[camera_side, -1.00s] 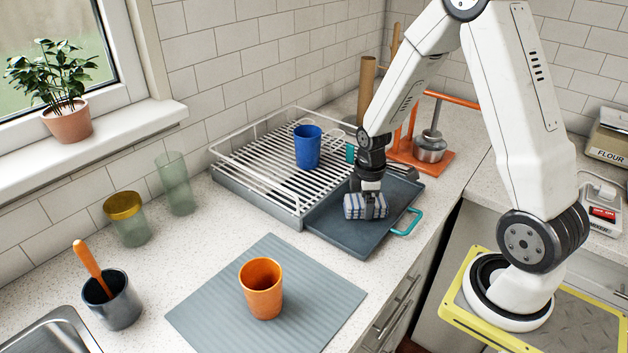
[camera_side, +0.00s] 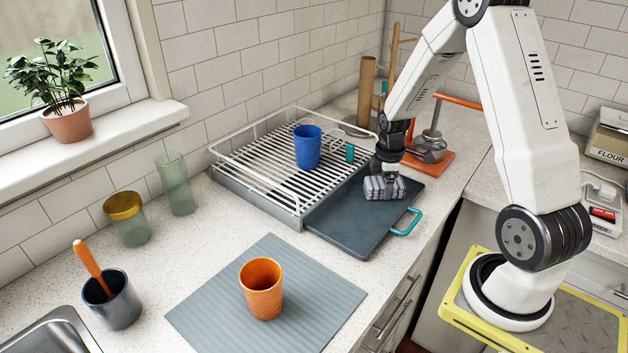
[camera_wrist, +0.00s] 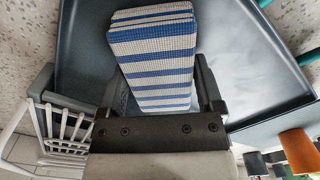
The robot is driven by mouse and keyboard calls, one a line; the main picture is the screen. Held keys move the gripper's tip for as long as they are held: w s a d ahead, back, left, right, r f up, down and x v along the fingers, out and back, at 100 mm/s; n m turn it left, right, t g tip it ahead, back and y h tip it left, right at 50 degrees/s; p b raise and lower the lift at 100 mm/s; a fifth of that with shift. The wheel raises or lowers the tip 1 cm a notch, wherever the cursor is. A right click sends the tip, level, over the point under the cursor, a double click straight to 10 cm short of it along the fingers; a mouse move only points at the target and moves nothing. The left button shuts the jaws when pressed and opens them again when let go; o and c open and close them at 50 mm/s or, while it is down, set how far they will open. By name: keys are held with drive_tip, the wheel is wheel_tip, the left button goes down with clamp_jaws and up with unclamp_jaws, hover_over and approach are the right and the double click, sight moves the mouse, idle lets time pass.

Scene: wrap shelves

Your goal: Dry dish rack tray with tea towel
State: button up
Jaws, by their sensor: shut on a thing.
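The dark grey tray (camera_side: 345,228) is pulled out from under the white wire dish rack (camera_side: 262,177). It has a teal handle (camera_side: 407,223) at its right edge. My gripper (camera_side: 387,172) is over the tray's far part. It is shut on a folded tea towel (camera_side: 385,188) with blue and white stripes, which is at the tray's surface. In the wrist view the towel (camera_wrist: 155,50) sits between the two fingers (camera_wrist: 162,88), with the tray (camera_wrist: 240,60) around it. Whether the towel presses on the tray I cannot tell.
A blue cup (camera_side: 307,147) stands in the rack. An orange cup (camera_side: 261,289) stands on a grey mat (camera_side: 210,313) in front. An orange stand (camera_side: 440,160) is behind the tray.

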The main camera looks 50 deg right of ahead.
sight(353, 223)
drive_tip(key=shift+a, duration=7.1)
drive_tip(key=shift+d, duration=7.3)
drive_tip(key=shift+r, duration=4.05)
